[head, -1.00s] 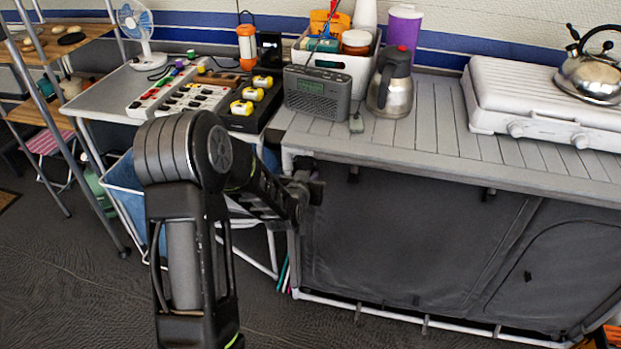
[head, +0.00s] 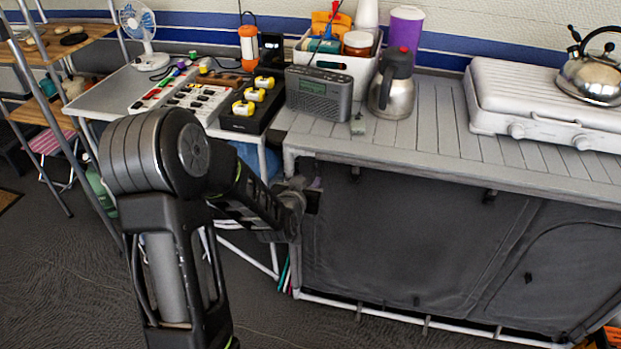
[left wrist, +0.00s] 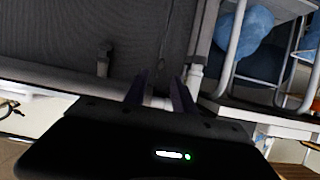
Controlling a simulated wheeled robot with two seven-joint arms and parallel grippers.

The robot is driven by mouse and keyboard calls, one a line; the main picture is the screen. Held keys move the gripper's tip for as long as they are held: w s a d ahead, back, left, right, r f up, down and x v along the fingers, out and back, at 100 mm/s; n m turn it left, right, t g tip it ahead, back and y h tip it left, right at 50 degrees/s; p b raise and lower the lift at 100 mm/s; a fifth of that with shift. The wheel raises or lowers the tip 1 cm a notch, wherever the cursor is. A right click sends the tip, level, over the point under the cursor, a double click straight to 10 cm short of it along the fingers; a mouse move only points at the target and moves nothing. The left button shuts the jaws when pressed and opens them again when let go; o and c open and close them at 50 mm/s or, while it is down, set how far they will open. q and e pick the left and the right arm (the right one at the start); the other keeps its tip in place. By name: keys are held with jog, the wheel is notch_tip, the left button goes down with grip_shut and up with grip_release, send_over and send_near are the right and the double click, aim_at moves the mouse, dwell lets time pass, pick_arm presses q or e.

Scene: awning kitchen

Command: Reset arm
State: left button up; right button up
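My left arm comes in from the lower left of the head view, with its elbow raised in front of the small grey table. My left gripper (head: 308,197) is by the left front corner of the grey kitchen unit (head: 400,240), below the worktop's edge. The wrist hides much of it there. In the left wrist view its two dark fingers (left wrist: 160,92) stand apart with nothing seen between them, so it is open and empty. I cannot tell whether it touches the unit. My right arm and gripper are not in view.
A radio (head: 319,93), a steel jug (head: 392,88), a white stove (head: 545,105) and a kettle (head: 590,70) stand on the worktop. Power strips and a fan (head: 138,30) are on the small table. The dark floor at lower left is mostly free.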

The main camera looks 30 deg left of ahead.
pick_arm(q)
jog(key=v, duration=0.2)
jog(key=shift+s+d+r, duration=0.1)
jog(key=shift+s+r, duration=0.05)
jog(key=shift+s, duration=0.25)
jog(key=s+d+f+g+h+p, duration=0.25)
jog(key=s+d+f, duration=0.25)
jog(key=d+f, duration=0.35)
jog(key=s+d+f+g+h+p, duration=0.2)
jog(key=s+d+f+g+h, duration=0.15)
jog(key=d+f, duration=0.5)
jog(key=s+d+f+m+g+h+p, duration=0.2)
jog(key=s+d+g+p, duration=0.3)
jog(key=s+d, duration=1.1)
jog(key=shift+s+f+g+h, duration=0.2)
jog(key=shift+s+g+h, duration=0.1)
jog(key=shift+s+g, duration=0.45)
jog(key=shift+o, duration=0.2)
jog(key=shift+s+d, duration=0.1)
